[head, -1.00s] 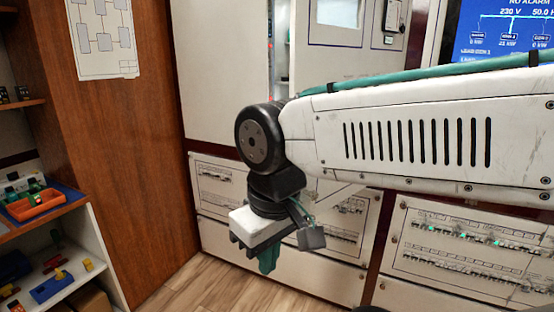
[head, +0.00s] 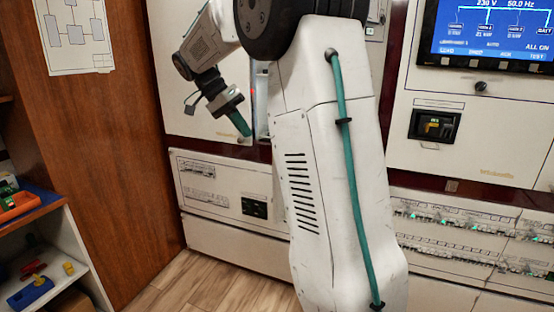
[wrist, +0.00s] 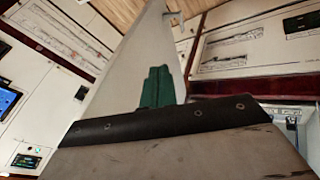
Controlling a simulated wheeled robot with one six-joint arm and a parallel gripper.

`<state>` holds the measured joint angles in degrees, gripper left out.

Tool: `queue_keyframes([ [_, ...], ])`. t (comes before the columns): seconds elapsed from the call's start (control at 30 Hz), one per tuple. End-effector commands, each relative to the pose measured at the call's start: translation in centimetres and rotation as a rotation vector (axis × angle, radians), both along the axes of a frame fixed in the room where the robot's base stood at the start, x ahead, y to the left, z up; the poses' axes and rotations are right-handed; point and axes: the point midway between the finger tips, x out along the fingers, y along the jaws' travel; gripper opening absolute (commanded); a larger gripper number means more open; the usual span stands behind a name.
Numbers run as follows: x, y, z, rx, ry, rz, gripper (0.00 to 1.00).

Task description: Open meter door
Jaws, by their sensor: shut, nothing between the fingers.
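The tall white upper-left cabinet door (head: 178,105) looks like the meter door; no readable label confirms this. A narrow pale strip (head: 261,95) with a red light shows along its right edge, so it seems slightly ajar. In the wrist view the closed teal fingers (wrist: 157,87) stand in front of a large white panel, with cabinet fronts beyond.
My arm covers the middle of the head view. A blue screen panel (head: 490,32) and breaker rows (head: 460,222) are on the right. A wooden partition (head: 135,150) and a shelf with an orange bin (head: 18,205) stand at the left. The wooden floor (head: 220,285) is clear.

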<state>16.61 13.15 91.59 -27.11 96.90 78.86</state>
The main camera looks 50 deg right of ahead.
Motion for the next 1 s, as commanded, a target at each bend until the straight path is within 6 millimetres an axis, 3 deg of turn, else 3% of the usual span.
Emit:
queue_keyframes([
  [0.1,1.1,-1.5,-0.5,-0.049,0.006,-0.075,0.00],
  [0.27,1.0,-2.3,-1.2,-0.071,0.007,-0.106,0.00],
  [0.73,-3.7,-5.4,-8.5,-0.068,0.008,-0.103,0.00],
  [1.0,-7.0,-5.2,-8.5,-0.068,0.004,-0.101,0.00],
])
